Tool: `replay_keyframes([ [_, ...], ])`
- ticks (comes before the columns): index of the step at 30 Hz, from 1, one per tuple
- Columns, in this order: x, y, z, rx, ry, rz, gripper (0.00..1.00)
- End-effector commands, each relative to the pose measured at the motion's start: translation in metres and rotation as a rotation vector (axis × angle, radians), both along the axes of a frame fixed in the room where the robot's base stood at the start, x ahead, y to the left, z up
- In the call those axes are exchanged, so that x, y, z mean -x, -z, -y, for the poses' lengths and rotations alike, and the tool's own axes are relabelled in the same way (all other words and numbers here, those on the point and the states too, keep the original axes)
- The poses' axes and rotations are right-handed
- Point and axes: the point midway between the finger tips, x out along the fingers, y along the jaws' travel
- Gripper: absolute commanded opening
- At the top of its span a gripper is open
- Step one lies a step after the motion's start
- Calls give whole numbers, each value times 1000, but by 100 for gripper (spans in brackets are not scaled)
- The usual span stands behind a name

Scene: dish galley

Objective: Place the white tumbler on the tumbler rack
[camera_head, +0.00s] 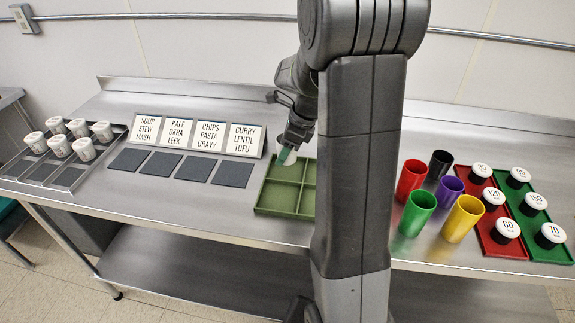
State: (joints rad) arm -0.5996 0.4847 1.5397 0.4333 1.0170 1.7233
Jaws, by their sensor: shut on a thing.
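The white tumbler (291,158) shows only in part, at the fingertips of my gripper (285,154), which is shut on it. The gripper and my arm hide much of it. It is over the back part of the green tumbler rack (264,207), a tray divided into compartments. I cannot tell whether the tumbler touches the rack floor or hangs above it. My arm column hides the rack's right side. The front left compartment is empty.
Red (410,180), black (440,164), purple (449,190), green (416,213) and yellow (462,218) tumblers stand to the right. Further right, numbered jars stand on red and green trays. Menu cards (225,139) and dark mats (232,173) are left; several white cups (84,149) are far left.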

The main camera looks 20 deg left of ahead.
Motion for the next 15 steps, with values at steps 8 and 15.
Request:
replay_keyframes([
  [8,0,28,0,1,0,-2,29],
  [15,0,42,0,-1,0,2,29],
])
